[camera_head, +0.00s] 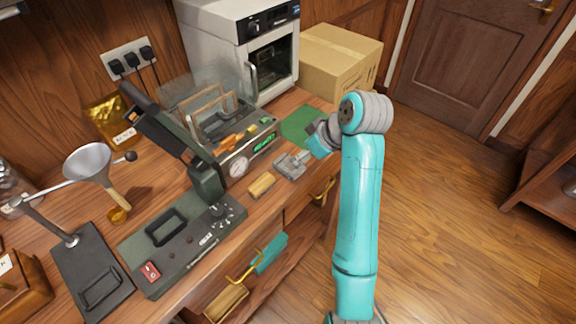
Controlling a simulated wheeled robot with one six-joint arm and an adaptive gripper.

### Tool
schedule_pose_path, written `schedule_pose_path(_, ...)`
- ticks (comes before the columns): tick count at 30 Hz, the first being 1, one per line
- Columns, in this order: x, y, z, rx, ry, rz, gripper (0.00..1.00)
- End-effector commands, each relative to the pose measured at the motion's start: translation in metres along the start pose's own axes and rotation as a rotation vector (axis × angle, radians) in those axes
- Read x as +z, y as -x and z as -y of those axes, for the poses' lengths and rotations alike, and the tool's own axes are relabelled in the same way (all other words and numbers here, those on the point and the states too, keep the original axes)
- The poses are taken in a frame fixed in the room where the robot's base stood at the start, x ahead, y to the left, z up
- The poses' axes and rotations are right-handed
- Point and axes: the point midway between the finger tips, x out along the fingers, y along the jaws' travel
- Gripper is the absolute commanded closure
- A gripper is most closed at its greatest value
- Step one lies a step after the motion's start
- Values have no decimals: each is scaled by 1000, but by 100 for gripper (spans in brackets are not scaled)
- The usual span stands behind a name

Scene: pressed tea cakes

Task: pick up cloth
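A flat green piece (300,125), which may be a cloth or a mat, lies on the counter in front of the cardboard box. A teal piece (270,253), also cloth-like, is lower down by the gold handle at the counter's front; I cannot tell which is the cloth.
A dark press (180,238) with a long lever stands at the left of my gripper, and a machine with a dial (237,168) is behind. A small wooden block (262,185) lies close by. An oven (245,45) and a cardboard box (340,58) stand at the back.

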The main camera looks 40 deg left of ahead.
Motion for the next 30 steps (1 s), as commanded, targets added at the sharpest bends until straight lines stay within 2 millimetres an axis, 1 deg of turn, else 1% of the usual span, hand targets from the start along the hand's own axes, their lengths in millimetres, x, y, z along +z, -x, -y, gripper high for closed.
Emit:
schedule_pose_path(1,1,-9,1,-2,-1,3,13)
schedule_pose_path(3,1,-18,0,-2,-1,1,13)
schedule_pose_path(6,1,-28,0,-1,-1,0,13)
schedule_pose_path(11,1,-37,0,0,0,0,13)
schedule_pose_path(21,1,-79,1,0,-2,0,13)
schedule_pose_path(25,0,-85,1,1,-1,-1,13)
schedule_pose_path(30,1,-85,1,1,-1,-1,13)
